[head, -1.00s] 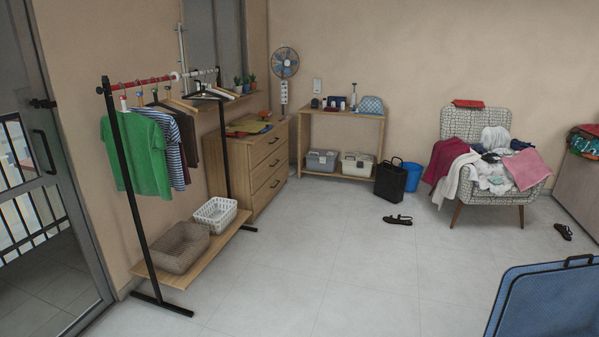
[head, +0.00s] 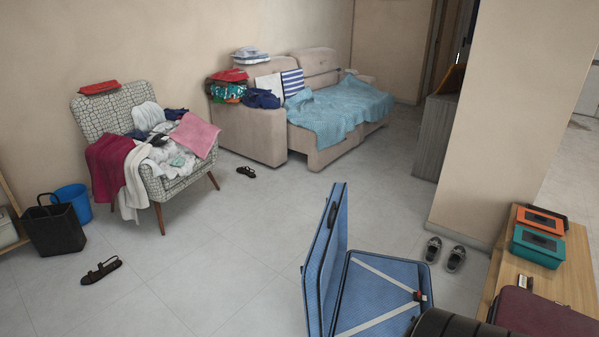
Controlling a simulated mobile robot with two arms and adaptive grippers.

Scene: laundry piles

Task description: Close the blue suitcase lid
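The blue suitcase (head: 375,297) stands open on the floor at the bottom centre right of the head view. Its lid (head: 328,262) is raised, nearly upright, on the left side. The base lies flat to the right of it, with pale crossed straps inside; its lower part is cut off by the picture edge. A dark handle shows on the lid's edge. Neither gripper is in view.
A patterned armchair (head: 120,112) heaped with clothes and a beige sofa (head: 245,133) stand behind. A wooden table (head: 500,268) with boxes is at the right, near a wall corner. Sandals (head: 101,270) and shoes (head: 433,249) lie on the floor. Open floor lies left of the suitcase.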

